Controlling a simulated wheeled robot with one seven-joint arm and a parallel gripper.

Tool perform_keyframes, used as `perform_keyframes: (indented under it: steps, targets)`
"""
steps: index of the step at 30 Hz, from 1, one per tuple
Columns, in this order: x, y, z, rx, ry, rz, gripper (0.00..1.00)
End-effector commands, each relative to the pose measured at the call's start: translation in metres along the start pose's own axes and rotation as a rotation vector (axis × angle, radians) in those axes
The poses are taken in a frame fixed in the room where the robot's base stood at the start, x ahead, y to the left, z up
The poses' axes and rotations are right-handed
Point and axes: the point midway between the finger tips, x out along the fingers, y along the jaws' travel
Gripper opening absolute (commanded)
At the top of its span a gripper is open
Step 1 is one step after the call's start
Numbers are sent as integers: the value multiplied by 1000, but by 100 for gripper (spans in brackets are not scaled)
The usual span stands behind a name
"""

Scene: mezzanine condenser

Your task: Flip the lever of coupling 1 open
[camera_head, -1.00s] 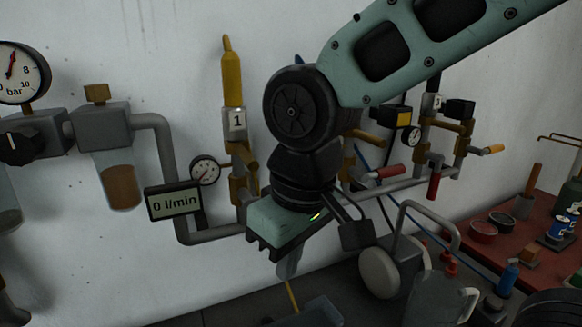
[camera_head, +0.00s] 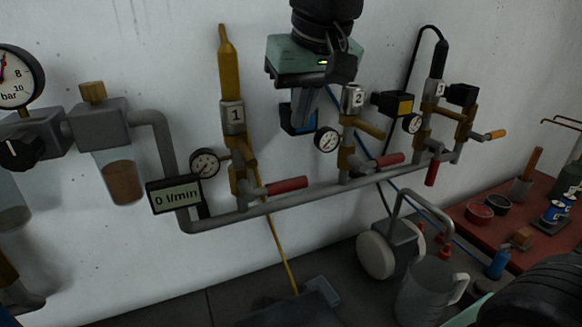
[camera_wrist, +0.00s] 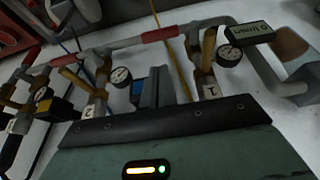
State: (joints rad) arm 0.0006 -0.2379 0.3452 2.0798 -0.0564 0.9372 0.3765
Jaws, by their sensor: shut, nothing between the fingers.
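Coupling 1 (camera_head: 234,118) stands at the left of the wall manifold, with a number plate 1 and a yellow plug (camera_head: 231,65) on top. A brass lever-like arm (camera_head: 247,152) slants down to the right below the plate, close to the body. Lower on this branch, a red handle (camera_head: 286,186) points right, along the pipe. In the wrist view, coupling 1 (camera_wrist: 206,82) is right of centre and its red handle (camera_wrist: 160,34) is at the top. My gripper (camera_head: 299,124) is shut and empty, pointing down, right of coupling 1 and apart from it in the picture.
Coupling 2 (camera_head: 353,100) with its gauge (camera_head: 327,139) stands close right of my gripper; coupling 3 (camera_head: 437,92) is farther right. A gauge (camera_head: 205,162) and flow display (camera_head: 174,194) flank coupling 1 at left.

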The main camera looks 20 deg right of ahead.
Motion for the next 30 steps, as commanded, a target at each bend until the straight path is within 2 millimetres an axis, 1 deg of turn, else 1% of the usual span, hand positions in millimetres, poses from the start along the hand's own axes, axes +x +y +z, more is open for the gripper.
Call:
perform_keyframes:
  steps: [5,12,18,21,24,30]
  targets:
    - [32,0,1,-1,-9,1,0]
    - [82,0,1,-2,-8,0,0]
    - [112,0,6,-3,-6,-1,0]
    - [121,0,7,-3,-5,0,0]
    - [125,-1,8,-2,-2,-1,0]
    - [127,-1,8,-2,-1,-1,0]
